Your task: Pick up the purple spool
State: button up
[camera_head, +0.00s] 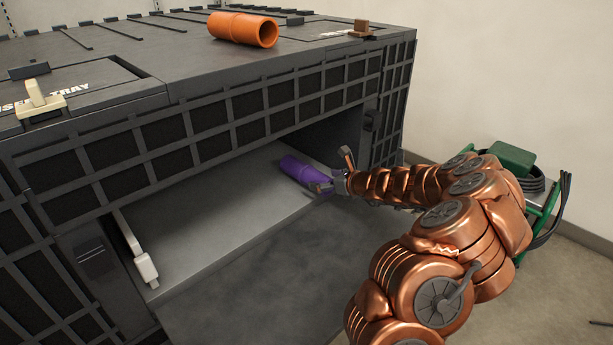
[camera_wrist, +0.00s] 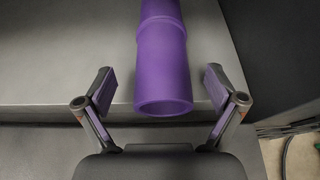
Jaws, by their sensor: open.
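The purple spool (camera_head: 301,170) is a hollow tube lying on its side on the grey shelf inside the dark cart, near the opening's right end. In the wrist view the spool (camera_wrist: 163,62) points its open end toward me, with a raised ring farther along it. My gripper (camera_head: 335,178) reaches in from the right and is at the near end of the spool. In the wrist view my gripper (camera_wrist: 160,90) is open, with one finger on each side of the spool's near end. A gap shows between the spool and each finger.
An orange tube (camera_head: 243,28) lies on the cart's top (camera_head: 135,42). A white handle-like part (camera_head: 140,258) sits at the shelf's left end. The opening's dark right wall (camera_wrist: 282,55) is close to my gripper. A green frame with black cables (camera_head: 515,160) stands at right.

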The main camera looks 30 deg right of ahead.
aim_at(306, 175)
jog(key=x, duration=0.3)
jog(key=shift+w+d+f+b, duration=0.1)
jog(key=shift+f+b, duration=0.15)
jog(key=shift+b, duration=0.05)
jog(key=shift+w+f, duration=0.1)
jog(key=shift+w, duration=0.4)
jog(key=c, duration=1.6)
jog(key=shift+o, duration=0.2)
